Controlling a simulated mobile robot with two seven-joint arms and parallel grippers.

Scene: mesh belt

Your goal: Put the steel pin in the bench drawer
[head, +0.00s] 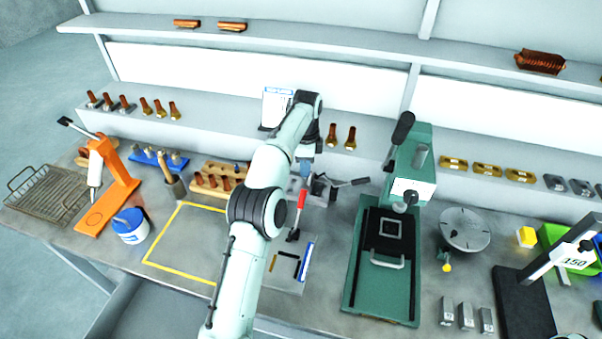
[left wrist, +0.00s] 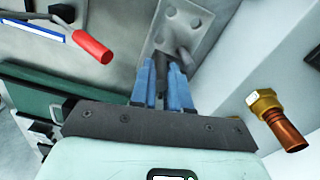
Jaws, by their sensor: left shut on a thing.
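My left gripper (head: 306,170) is at the back of the bench, mostly hidden by its own arm in the head view. In the left wrist view its blue fingers (left wrist: 163,92) are shut on a narrow dark grey piece, which looks like the steel pin (left wrist: 162,68). The pin's far end is close to a light grey plate with round holes (left wrist: 190,22); I cannot tell whether it touches the plate. A grey hollow shape below the bench's front edge, which may be the bench drawer (head: 118,306), shows at lower left, partly cut off. My right gripper is not in view.
A toggle clamp with a red handle (head: 301,199) stands beside my left arm; a green press (head: 410,180) is to its right. A brass-and-copper fitting (left wrist: 266,104) is near the gripper. A yellow-outlined area (head: 165,236) on the bench is mostly clear.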

